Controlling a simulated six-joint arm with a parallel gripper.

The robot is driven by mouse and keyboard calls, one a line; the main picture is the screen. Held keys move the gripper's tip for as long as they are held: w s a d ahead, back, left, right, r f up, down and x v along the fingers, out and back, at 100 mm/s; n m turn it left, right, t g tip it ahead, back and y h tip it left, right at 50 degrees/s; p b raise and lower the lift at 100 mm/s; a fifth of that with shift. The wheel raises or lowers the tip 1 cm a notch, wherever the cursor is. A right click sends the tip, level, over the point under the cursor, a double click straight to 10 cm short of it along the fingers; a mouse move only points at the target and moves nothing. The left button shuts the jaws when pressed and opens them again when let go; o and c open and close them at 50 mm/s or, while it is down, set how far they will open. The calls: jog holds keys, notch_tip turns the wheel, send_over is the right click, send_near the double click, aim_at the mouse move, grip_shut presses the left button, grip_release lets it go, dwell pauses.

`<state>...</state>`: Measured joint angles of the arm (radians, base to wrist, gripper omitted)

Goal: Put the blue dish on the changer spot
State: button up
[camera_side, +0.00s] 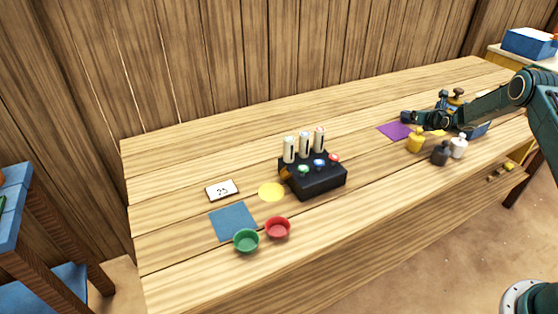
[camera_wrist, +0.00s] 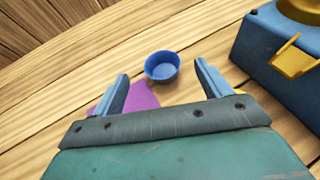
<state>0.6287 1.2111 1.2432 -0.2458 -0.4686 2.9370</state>
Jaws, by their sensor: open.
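The blue dish (camera_wrist: 162,66) is a small round open cup, upright on the wood in the wrist view. It stands just beyond and between the tips of my gripper (camera_wrist: 163,75), whose two blue fingers are wide apart and hold nothing. In the side view my gripper is at the far right of the table, and I cannot clearly pick out the dish there. A flat yellow round spot (camera_side: 271,191) lies bare beside a black box with upright tubes (camera_side: 318,178), which looks like the changer.
A purple mat (camera_side: 395,131) lies by my gripper. Yellow (camera_side: 416,142), black (camera_side: 440,155) and white (camera_side: 459,148) weights stand in front. A blue box with a yellow latch (camera_wrist: 285,60) is close right. Green (camera_side: 246,241) and red (camera_side: 278,228) dishes sit near a blue mat (camera_side: 232,221).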

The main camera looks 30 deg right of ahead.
aim_at(408, 121)
jog(key=shift+w+f, duration=0.1)
jog(key=shift+f, duration=0.55)
jog(key=shift+x, duration=2.4)
jog(key=shift+d, duration=0.1)
jog(key=shift+c, duration=0.2)
jog(key=c, duration=1.1)
jog(key=shift+r, duration=0.15)
jog(key=shift+r, duration=4.9)
